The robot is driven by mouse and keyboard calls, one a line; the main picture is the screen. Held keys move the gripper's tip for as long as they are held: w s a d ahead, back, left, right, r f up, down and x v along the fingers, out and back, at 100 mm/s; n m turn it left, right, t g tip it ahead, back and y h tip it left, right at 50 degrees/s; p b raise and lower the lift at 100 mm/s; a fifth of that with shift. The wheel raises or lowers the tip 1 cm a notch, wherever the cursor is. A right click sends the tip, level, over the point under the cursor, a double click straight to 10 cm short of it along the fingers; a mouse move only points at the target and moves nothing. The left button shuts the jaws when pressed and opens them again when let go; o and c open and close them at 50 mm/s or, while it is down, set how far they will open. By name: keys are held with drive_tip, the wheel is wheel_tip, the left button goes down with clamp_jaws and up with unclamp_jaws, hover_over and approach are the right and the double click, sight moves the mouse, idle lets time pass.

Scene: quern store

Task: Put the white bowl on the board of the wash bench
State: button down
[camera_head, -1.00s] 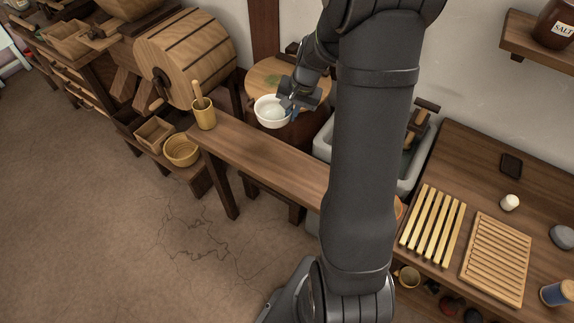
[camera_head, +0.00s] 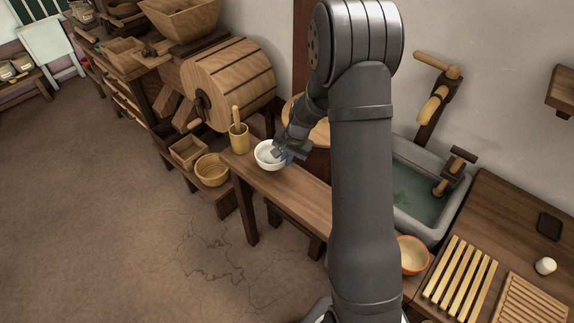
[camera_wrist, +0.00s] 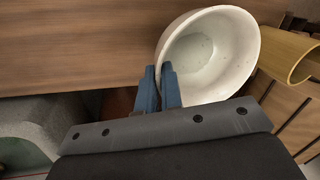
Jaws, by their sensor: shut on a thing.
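The white bowl (camera_head: 268,157) is upright at the left end of the long narrow wooden board (camera_head: 305,188), beside the yellow cup with a pestle. My gripper (camera_head: 284,154) is shut on the bowl's rim on its right side. In the wrist view, the blue fingers (camera_wrist: 160,88) pinch the rim of the bowl (camera_wrist: 222,55), which looks empty. The board (camera_wrist: 75,45) shows under and beside the bowl there. I cannot tell whether the bowl's base touches the board. My arm hides the right part of the board.
The yellow cup with pestle (camera_head: 239,138) stands close to the bowl on the left. Behind are a round wooden top (camera_head: 300,112) and a sink (camera_head: 420,205). An orange bowl (camera_head: 413,254) and slatted racks (camera_head: 460,280) are at the right. The board's visible middle is clear.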

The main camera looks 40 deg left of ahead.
drive_tip(key=shift+d+x, duration=0.15)
drive_tip(key=shift+x, duration=0.65)
drive_tip(key=shift+d+x, duration=0.2)
drive_tip(key=shift+x, duration=0.55)
drive_tip(key=shift+w+f, duration=0.2)
drive_tip(key=shift+f, duration=0.05)
drive_tip(key=c, duration=1.6)
unclamp_jaws()
drive_tip(key=v, duration=1.2)
drive_tip(key=shift+s+d+r, duration=0.1)
drive_tip(key=shift+r, duration=0.05)
